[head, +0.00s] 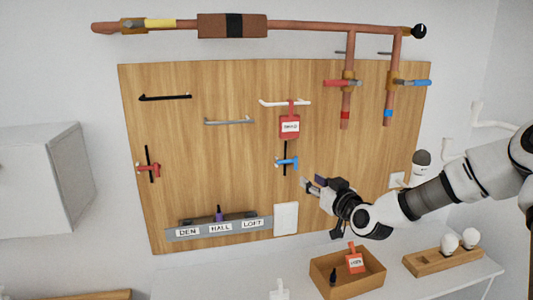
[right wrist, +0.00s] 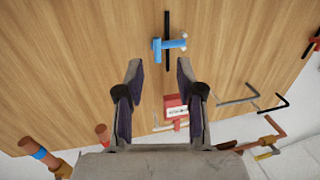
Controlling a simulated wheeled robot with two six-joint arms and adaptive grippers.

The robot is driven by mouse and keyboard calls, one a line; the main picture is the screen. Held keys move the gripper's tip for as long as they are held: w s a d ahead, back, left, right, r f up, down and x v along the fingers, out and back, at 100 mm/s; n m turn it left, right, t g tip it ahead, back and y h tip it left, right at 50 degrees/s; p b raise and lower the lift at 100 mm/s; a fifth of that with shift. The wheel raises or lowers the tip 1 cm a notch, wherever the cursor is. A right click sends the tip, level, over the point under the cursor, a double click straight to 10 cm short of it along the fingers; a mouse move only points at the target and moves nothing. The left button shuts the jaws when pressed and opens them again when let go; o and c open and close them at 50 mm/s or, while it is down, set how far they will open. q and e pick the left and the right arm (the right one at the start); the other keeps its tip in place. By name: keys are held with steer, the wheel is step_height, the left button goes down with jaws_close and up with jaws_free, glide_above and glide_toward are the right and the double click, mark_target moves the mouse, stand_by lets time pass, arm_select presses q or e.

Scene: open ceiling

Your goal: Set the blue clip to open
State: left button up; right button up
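The blue clip (head: 287,162) sits on a short black upright rod (head: 286,147) on the wooden board, below the red tag. Its blue body lies across the rod. In the right wrist view the clip (right wrist: 168,44) is just beyond my fingertips, roughly centred between them. My right gripper (head: 311,186) is in front of the board, a little right of and below the clip, not touching it. In the right wrist view its two fingers (right wrist: 158,75) are spread with nothing between them. My left gripper is in neither view.
A red clip (head: 148,168) sits on another rod at the left. A red tag (head: 290,126) hangs from a white hook above the blue clip. Copper pipes carry red (head: 343,83) and blue (head: 412,83) handles. A labelled grey rack (head: 216,230) and wooden tray (head: 345,288) are lower.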

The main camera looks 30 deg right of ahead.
mark_target(296, 163)
steer(key=w+p, duration=0.1)
steer(key=w, duration=0.1)
steer(key=w+r, duration=0.1)
steer(key=w, duration=0.2)
steer(key=w+p, duration=0.1)
steer(key=w, duration=0.2)
steer(key=shift+w+d+r+p, duration=0.15)
steer(key=shift+d+r+p, duration=0.1)
steer(key=shift+r+p, duration=0.1)
steer(key=shift+d, duration=0.15)
jaws_close()
